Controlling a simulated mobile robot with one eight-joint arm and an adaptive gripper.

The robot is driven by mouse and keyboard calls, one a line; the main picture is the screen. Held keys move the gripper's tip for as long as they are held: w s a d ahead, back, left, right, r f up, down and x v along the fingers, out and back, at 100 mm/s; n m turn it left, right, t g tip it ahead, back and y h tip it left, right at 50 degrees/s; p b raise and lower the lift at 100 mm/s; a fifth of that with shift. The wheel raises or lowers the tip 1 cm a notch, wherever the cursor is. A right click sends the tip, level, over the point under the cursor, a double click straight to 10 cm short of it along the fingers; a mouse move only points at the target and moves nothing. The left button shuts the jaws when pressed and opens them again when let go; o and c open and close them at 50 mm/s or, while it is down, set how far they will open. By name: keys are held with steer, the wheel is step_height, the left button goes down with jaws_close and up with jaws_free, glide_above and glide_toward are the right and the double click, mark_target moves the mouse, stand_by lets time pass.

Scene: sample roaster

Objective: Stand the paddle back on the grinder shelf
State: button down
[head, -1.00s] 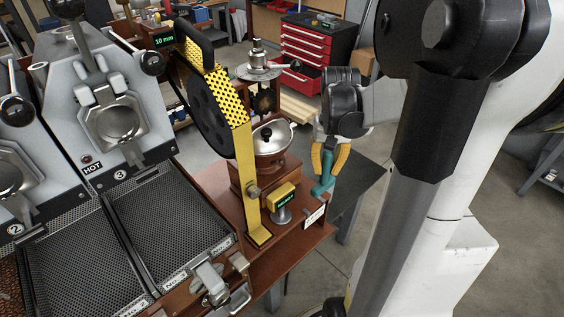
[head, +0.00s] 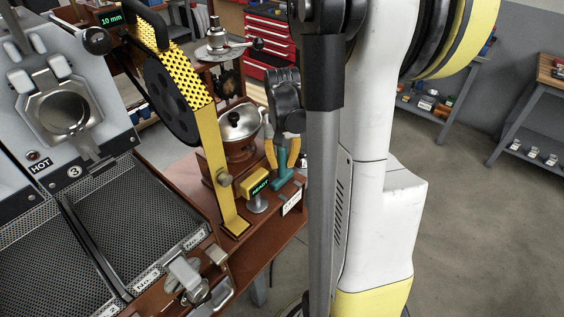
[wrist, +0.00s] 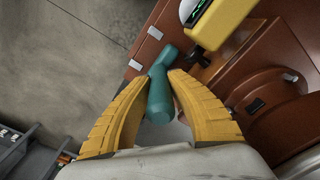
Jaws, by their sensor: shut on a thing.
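The teal paddle (head: 282,181) is between the yellow fingers of my gripper (head: 282,156), over the front right of the wooden grinder shelf (head: 262,228). In the wrist view the paddle (wrist: 160,92) points away from the fingers (wrist: 162,95), its far end by the shelf edge (wrist: 140,50). My gripper is shut on it. Whether the paddle's lower end touches the shelf I cannot tell. The grinder (head: 240,128), with a silver lid, stands behind and to the left.
A yellow box with a READY display (head: 256,185) stands just left of the paddle on a post. A yellow guard post (head: 222,180) with a perforated wheel cover rises further left. Roaster trays (head: 130,225) lie at the left. Open floor lies right of the shelf.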

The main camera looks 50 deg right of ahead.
steer(key=c, duration=1.4)
jaws_free()
steer(key=shift+o, duration=0.2)
step_height(320, 180, up, 12)
steer(key=p, duration=0.4)
steer(key=shift+s+a+r+p, duration=0.1)
steer(key=shift+s+a+p, duration=0.05)
steer(key=shift+p, duration=0.2)
